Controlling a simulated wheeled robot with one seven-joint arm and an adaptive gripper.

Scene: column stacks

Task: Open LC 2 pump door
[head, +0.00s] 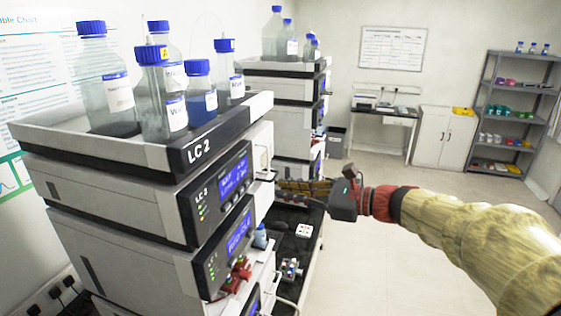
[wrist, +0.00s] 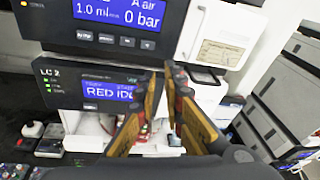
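The LC 2 stack (head: 130,200) stands on the left in the head view. Its upper module has a blue display (head: 234,175), and a white door panel (head: 262,145) to the right of that display. In the wrist view the upper display (wrist: 122,12) reads 1.0 ml and 0 bar. The white door (wrist: 222,35) beside it carries a paper label and looks shut. My gripper (head: 280,187) is in front of the stack's right side. In the wrist view my gripper (wrist: 165,72) shows a narrow gap between its fingers and holds nothing; its tips appear just below the door's left part.
Bottles with blue caps (head: 120,95) stand in the tray on the stack. A second stack (head: 285,110) stands behind. A small white box (head: 304,231) and a blue-capped bottle (head: 261,238) are on the dark bench. The floor (head: 390,230) on the right is clear.

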